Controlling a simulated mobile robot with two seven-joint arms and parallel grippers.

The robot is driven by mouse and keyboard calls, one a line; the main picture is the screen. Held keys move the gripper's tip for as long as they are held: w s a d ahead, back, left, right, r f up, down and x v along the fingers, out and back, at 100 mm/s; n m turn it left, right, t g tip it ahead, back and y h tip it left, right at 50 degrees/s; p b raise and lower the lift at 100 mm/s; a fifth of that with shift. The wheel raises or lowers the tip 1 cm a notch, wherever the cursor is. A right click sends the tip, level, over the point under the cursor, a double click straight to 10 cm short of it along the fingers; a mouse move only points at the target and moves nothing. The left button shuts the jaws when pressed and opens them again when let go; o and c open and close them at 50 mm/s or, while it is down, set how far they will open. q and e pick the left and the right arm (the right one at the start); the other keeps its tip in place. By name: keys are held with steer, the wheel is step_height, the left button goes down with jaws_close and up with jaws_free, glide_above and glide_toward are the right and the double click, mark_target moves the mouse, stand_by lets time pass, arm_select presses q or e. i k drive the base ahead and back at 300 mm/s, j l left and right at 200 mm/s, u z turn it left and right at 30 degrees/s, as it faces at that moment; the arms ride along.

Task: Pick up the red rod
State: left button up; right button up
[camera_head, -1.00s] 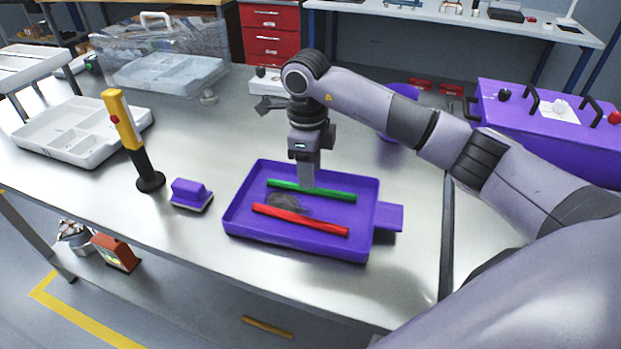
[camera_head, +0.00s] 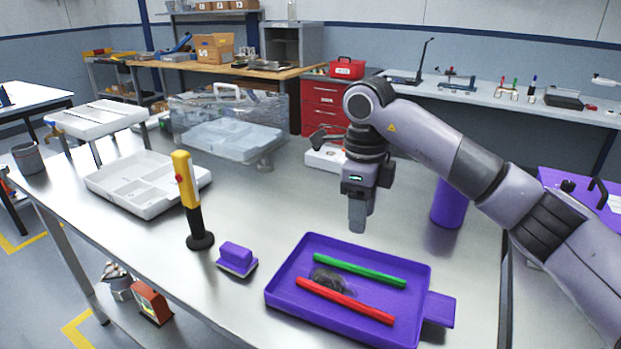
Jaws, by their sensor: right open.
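The red rod (camera_head: 345,300) lies in the front part of a purple tray (camera_head: 284,285) on the metal table, slanting down to the right. A green rod (camera_head: 360,270) lies behind it, roughly parallel. A dark grey patch of small material (camera_head: 328,278) lies between them at the left. My right gripper (camera_head: 357,226) points down above the table, behind the tray's back rim and apart from both rods. It is open and holds nothing, though its fingers overlap in this view. My left gripper is not in view.
A purple-topped brush or block (camera_head: 237,258) and an upright yellow-black tool (camera_head: 187,198) stand left of the tray. A white divided tray (camera_head: 130,190) lies further left. A purple cylinder (camera_head: 449,203) stands behind right. Bare table lies between.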

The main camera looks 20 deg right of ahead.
mark_target(387, 320)
steer(key=k, duration=1)
